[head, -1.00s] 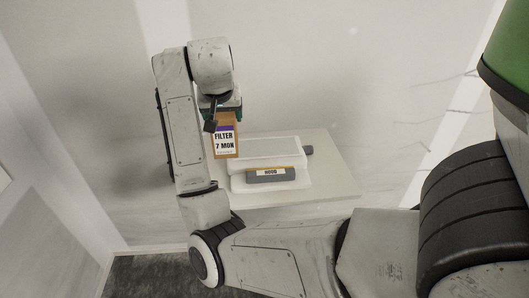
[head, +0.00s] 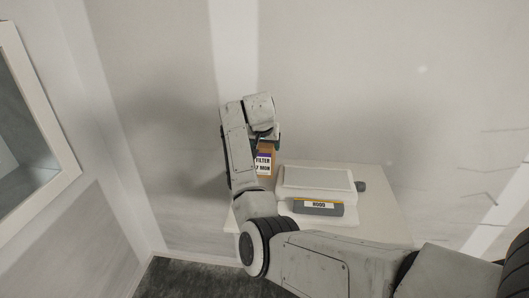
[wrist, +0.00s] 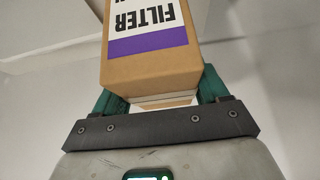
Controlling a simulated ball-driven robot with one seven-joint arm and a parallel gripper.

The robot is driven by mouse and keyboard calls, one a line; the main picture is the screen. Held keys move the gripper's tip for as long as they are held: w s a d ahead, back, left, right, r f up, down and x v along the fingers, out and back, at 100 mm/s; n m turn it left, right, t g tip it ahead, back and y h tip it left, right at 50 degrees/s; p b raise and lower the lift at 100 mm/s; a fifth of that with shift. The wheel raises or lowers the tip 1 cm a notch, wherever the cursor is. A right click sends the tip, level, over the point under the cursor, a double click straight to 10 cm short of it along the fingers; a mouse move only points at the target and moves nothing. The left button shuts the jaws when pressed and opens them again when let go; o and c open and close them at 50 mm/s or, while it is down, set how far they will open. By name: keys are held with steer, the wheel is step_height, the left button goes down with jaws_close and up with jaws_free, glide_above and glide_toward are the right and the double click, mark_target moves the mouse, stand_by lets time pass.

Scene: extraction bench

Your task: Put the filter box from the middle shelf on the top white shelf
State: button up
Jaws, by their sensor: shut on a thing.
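The filter box (head: 265,160) is a brown carton with a white label reading FILTER and a purple band. In the head view it hangs under my wrist, at the left end of the white bench, partly hidden by my arm. In the wrist view the filter box (wrist: 150,62) fills the upper middle, between the green fingers of my gripper (wrist: 158,95). My gripper is shut on it. The middle shelf and the top white shelf cannot be made out for certain in these views.
A white bench (head: 372,205) carries a white device (head: 316,180) with a grey front labelled HOOD (head: 318,208), right of the box. A white-framed glazed opening (head: 66,172) is at the left. Bare pale wall lies behind; dark floor shows below left.

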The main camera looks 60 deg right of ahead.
steer(key=shift+w+d+f, duration=0.2)
steer(key=shift+f, duration=0.05)
steer(key=shift+f+p, duration=0.35)
steer(key=shift+f, duration=1.2)
steer(key=shift+f, duration=0.1)
steer(key=o, duration=0.7)
steer(key=shift+f, duration=0.1)
steer(key=o, duration=0.5)
